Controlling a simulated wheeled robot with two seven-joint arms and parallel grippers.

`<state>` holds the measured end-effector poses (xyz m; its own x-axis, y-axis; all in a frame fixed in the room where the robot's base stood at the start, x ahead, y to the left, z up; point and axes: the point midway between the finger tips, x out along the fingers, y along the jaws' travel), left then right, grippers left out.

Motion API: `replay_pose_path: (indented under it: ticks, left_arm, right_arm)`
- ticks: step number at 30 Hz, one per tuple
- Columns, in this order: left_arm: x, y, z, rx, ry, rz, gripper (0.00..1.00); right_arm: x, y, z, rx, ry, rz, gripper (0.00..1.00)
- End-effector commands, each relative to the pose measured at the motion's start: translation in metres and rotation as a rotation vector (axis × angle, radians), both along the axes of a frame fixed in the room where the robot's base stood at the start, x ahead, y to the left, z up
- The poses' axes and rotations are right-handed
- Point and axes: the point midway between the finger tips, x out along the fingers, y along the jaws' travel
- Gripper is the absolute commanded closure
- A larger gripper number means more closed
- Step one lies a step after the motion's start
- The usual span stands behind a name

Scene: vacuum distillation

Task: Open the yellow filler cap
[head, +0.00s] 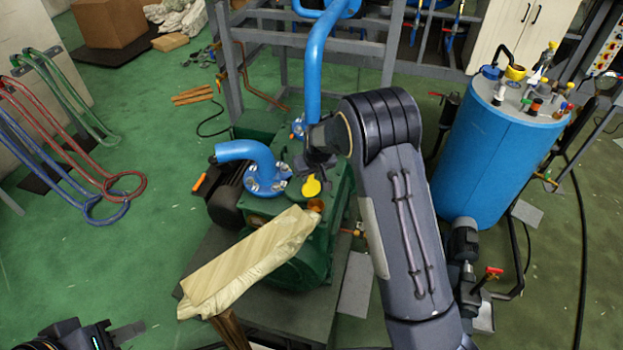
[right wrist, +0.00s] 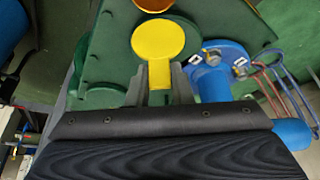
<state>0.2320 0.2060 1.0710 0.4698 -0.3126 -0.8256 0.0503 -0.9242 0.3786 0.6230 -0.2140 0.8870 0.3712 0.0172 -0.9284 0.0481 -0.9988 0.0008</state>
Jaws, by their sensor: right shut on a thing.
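The yellow filler cap (head: 311,187) is at the top of the green pump (head: 342,205), beside an orange-brown round opening (head: 316,205). The cap's disc does not cover this opening. In the right wrist view the cap (right wrist: 158,40) shows as a round disc with a tab. My right gripper (right wrist: 159,78) is shut on that tab, one finger on each side. In the head view this gripper (head: 308,172) is dark and partly hidden by its own arm. My left gripper (head: 127,332) is at the bottom left, partly cut off and far from the cap.
A blue elbow pipe (head: 245,155) and a tall blue pipe (head: 317,60) rise close to the cap. A blue tank (head: 490,150) stands at right. Green floor at left is mostly clear.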

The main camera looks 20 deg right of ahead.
Motion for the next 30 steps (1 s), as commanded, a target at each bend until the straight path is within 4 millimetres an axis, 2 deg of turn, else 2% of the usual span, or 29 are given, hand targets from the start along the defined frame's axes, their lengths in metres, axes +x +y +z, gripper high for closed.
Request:
replay_pose_path:
  ticks: [1,9,27,28,30]
  left_arm:
    - [0.0000,0.0000,-0.0060,0.000,0.000,0.000,0.64]
    - [0.0000,0.0000,-0.0137,0.000,0.000,0.000,0.64]
    - [0.0001,0.0000,-0.0152,0.000,0.000,0.000,0.64]
    - [0.0001,0.0000,-0.0152,0.000,0.000,0.000,0.64]
    - [0.0001,0.0001,-0.0151,0.000,0.000,0.000,0.64]
  right_arm:
    - [0.0047,0.0002,-0.0032,0.000,-0.009,0.000,1.00]
    - [0.0114,0.0008,-0.0045,0.000,-0.007,0.001,1.00]
    - [0.0134,0.0012,-0.0038,0.000,-0.006,0.002,1.00]
    - [0.0134,0.0012,-0.0038,0.000,-0.006,0.002,0.78]
    - [0.0130,0.0012,-0.0040,-0.001,-0.005,0.002,0.68]
